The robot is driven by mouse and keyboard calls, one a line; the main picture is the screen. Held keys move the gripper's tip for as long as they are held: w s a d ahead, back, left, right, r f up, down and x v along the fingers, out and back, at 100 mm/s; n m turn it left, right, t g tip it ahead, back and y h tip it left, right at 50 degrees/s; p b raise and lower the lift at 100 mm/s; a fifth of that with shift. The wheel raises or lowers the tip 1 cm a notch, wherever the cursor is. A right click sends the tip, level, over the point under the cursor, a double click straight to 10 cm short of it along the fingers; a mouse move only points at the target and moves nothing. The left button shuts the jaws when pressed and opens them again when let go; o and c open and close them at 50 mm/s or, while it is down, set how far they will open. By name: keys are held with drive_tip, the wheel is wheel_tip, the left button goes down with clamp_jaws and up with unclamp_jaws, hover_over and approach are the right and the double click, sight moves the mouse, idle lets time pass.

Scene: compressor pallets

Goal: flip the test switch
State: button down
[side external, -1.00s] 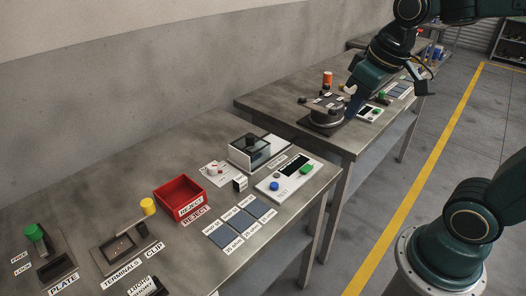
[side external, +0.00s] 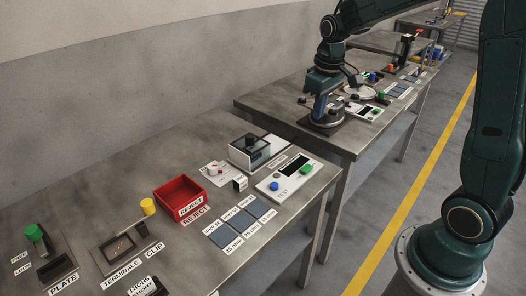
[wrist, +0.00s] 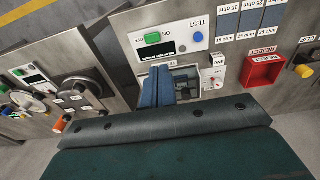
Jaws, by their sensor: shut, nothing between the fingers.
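The test panel (side external: 289,178) is a pale box on the near table's right end. It has a dark display, a green switch (side external: 306,169) and a blue button (side external: 275,186). In the wrist view the green switch (wrist: 152,38) sits beside ON and OFF lettering, and the blue button (wrist: 198,37) beside TEST. My gripper (side external: 321,112) points down in front of the far table's round fixture, well apart from the panel. Its blue fingers (wrist: 158,88) are shut and empty in the wrist view, where they overlap the clear-lidded box.
The clear-lidded box (side external: 253,150) stands behind the panel. A white knob (side external: 213,169), a small block (side external: 240,183), blue pads (side external: 239,221) and a red reject bin (side external: 180,205) are to its left. The round fixture (side external: 333,119) stands at the far table's near end. A gap separates the tables.

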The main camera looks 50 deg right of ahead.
drive_tip(key=g, duration=0.1)
hover_over(309, 166)
wheel_tip(309, 166, down, 6)
drive_tip(key=shift+f, duration=0.25)
drive_tip(key=shift+f, duration=0.1)
wheel_tip(309, 166, down, 14)
drive_tip(key=shift+r, duration=0.1)
idle(0.8)
idle(0.3)
drive_tip(key=shift+f+y, duration=0.2)
drive_tip(key=shift+y, duration=0.2)
